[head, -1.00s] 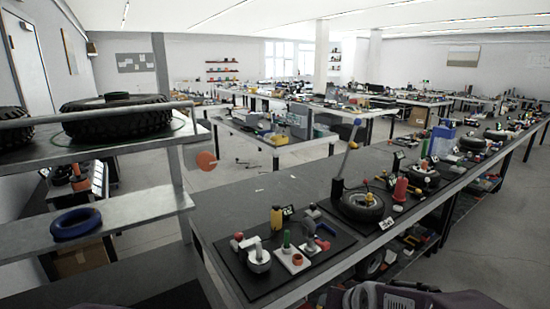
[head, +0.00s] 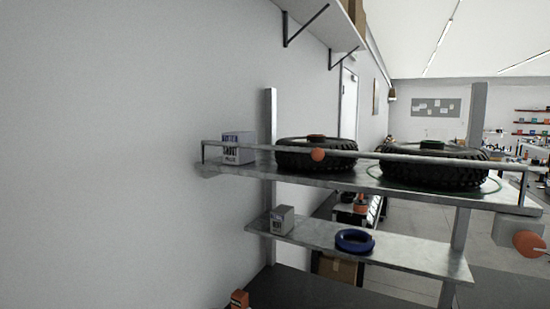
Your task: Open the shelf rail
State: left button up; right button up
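In the head view a metal shelf unit stands right of the white wall. Its rail (head: 400,158) runs level along the front of the top shelf (head: 330,182). An orange-red round knob (head: 317,155) shows at the rail, left of its middle. A larger orange-red disc (head: 529,244) on a grey block (head: 512,230) is at the shelf's right end. Two black tyres (head: 316,162) and (head: 432,176) lie behind the rail. Neither of my grippers is in view.
A white box (head: 238,148) sits at the top shelf's left end. The lower shelf (head: 400,254) holds a small grey box (head: 282,219) and a blue ring (head: 355,241). A wall shelf (head: 322,14) with brackets is above. The wall (head: 120,150) fills the left side.

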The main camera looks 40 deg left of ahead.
aim_at(317, 154)
jog(key=u, duration=1.05)
